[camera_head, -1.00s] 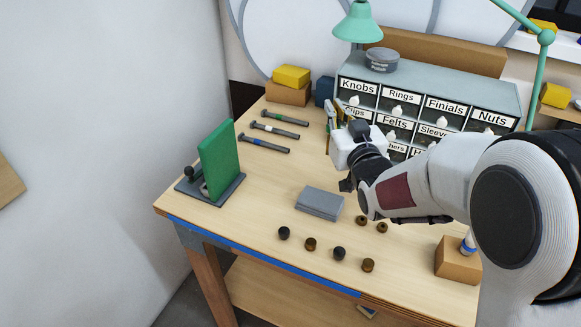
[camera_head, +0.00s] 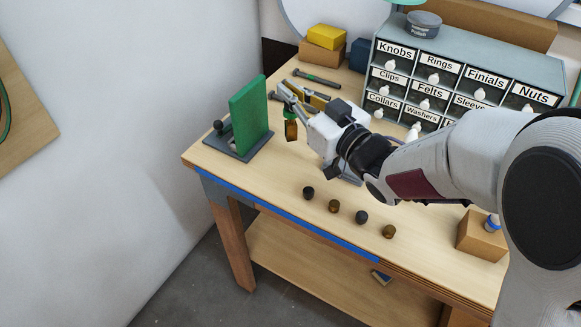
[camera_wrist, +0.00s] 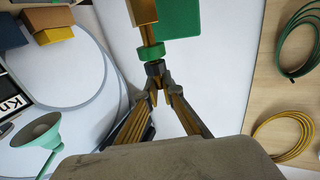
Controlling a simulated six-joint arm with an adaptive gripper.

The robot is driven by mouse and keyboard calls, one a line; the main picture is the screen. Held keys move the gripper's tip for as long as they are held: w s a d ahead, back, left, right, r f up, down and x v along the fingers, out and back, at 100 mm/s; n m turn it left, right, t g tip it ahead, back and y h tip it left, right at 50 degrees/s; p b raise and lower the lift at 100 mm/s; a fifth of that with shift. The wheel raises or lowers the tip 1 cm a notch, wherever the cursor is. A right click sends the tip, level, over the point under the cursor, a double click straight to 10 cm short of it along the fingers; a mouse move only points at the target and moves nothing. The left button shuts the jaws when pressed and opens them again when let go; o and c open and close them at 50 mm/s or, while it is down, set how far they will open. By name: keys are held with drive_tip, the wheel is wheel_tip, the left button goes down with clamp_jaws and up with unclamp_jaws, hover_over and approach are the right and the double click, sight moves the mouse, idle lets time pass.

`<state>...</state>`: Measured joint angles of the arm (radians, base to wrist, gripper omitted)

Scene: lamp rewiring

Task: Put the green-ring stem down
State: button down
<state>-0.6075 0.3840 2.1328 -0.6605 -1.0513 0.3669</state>
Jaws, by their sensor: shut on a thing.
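My gripper (camera_head: 285,92) is shut on the green-ring stem. In the wrist view, my gripper's fingertips (camera_wrist: 160,82) close at its dark end, and the green ring (camera_wrist: 151,52) sits just beyond them, with a gold shaft and block past it. In the head view, an amber-brown piece of the stem (camera_head: 291,130) hangs below the fingers, above the table and right of the green board. Other stems lie behind the gripper; one (camera_head: 317,80) shows clearly, while the rest are partly hidden by my gripper and fingers.
A green upright board (camera_head: 250,115) on a grey base (camera_head: 235,147) stands at the table's left. Several small dark and brown knobs (camera_head: 334,206) line the front. A labelled drawer cabinet (camera_head: 455,75) stands at the back. The left front of the table (camera_head: 262,180) is clear.

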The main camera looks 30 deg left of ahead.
sight(294, 133)
drive_tip(key=shift+r, duration=0.1)
idle(0.3)
drive_tip(key=shift+f, duration=3.25)
drive_tip(key=shift+f, duration=1.9)
drive_tip(key=c, duration=2.2)
unclamp_jaws()
drive_tip(key=shift+v, duration=6)
